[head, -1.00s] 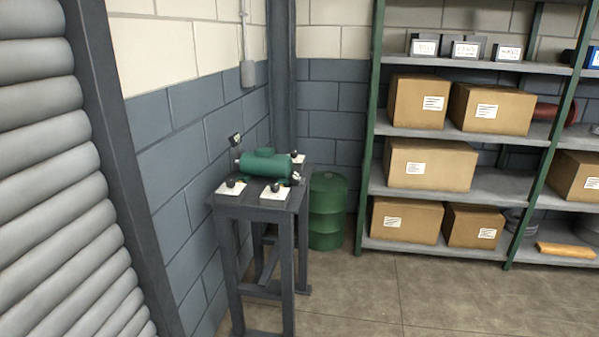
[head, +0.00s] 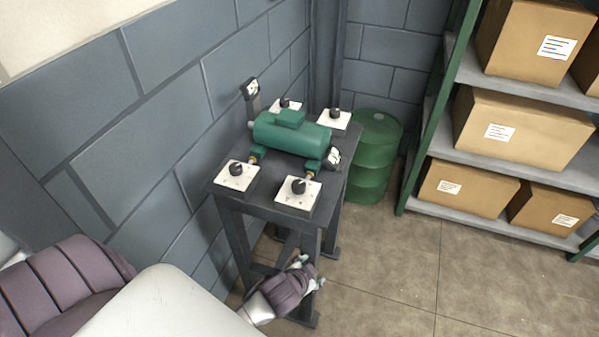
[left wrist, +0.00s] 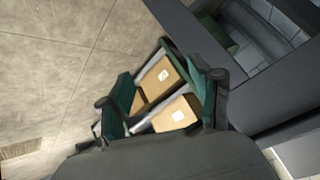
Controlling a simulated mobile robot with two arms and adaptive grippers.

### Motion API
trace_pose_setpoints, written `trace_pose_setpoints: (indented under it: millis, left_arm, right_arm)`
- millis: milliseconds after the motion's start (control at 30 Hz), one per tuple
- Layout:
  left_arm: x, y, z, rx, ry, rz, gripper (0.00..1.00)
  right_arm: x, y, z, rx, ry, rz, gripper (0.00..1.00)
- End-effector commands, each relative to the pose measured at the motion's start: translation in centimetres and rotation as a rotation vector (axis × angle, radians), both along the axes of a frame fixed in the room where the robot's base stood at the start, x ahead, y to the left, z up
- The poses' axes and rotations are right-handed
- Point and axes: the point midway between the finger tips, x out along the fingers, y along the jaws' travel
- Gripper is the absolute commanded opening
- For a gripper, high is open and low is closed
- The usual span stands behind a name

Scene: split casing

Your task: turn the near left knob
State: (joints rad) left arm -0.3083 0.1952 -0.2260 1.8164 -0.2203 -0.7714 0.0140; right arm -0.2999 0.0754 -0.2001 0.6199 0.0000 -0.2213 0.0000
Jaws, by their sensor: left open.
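The near left knob (head: 236,169) is a black knob on a white square plate at the near left corner of a dark stand (head: 262,207). The near right knob (head: 298,186) sits on a similar plate to its right. My left gripper (head: 313,273) is beside the stand's front legs, well below the tabletop and below the knobs, touching nothing that I can make out. In the left wrist view its two green-tipped fingers (left wrist: 162,95) are apart with nothing between them. No knob shows in that view. My right gripper is out of view.
A green tank (head: 290,133) with a gauge (head: 252,88) lies between the knobs. Two more knobs (head: 335,117) are at the back. A green drum (head: 372,150) stands behind, with shelves of boxes (head: 522,130) at right. A block wall (head: 160,130) is close at left; floor right is clear.

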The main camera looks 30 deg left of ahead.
Motion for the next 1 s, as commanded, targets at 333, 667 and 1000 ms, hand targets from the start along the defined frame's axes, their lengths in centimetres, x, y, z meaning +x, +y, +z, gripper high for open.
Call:
trace_pose_setpoints:
  millis: [333,667,1000]
  left_arm:
    - [3.7,-0.5,17.8,0.052,-0.283,-0.025,0.64]
    - [11.0,-4.8,32.0,0.266,-0.852,-0.308,0.64]
    - [10.0,-17.4,41.9,0.758,-1.530,-1.189,0.64]
  right_arm:
    - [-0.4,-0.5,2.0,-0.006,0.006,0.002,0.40]
    - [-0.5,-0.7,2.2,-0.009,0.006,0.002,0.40]
    - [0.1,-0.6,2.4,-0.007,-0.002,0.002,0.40]
